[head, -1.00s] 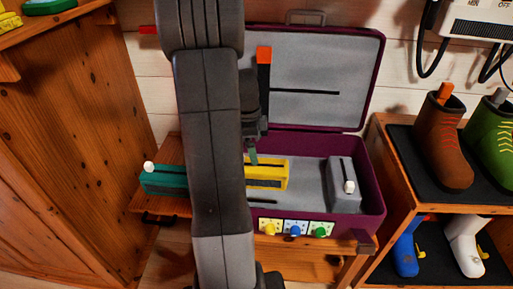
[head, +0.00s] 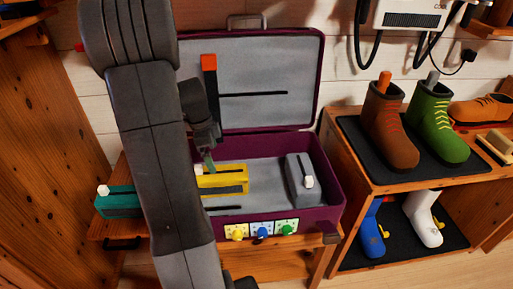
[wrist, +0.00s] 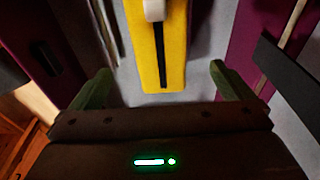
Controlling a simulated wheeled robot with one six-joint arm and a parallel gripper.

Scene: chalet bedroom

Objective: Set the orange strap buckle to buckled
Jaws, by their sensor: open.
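An orange block (head: 209,62), which looks like the orange strap buckle, sits at the top of a short dark vertical strip on the grey inside of the open suitcase lid (head: 322,75). A thin dark line (head: 255,93) runs right from near the strip. I cannot tell the buckle's state. My gripper (head: 208,160) is open and points down into the suitcase, below the orange block and apart from it. In the wrist view its two green fingers (wrist: 160,84) stand on either side of a yellow box (wrist: 172,60), with nothing held. The orange block is not in the wrist view.
The yellow box (head: 235,183) and a grey box (head: 300,180) with a white knob are inside the purple suitcase. A teal box (head: 118,206) stands left of it. Coloured knobs line its front. A shelf with boots (head: 390,120) is at right.

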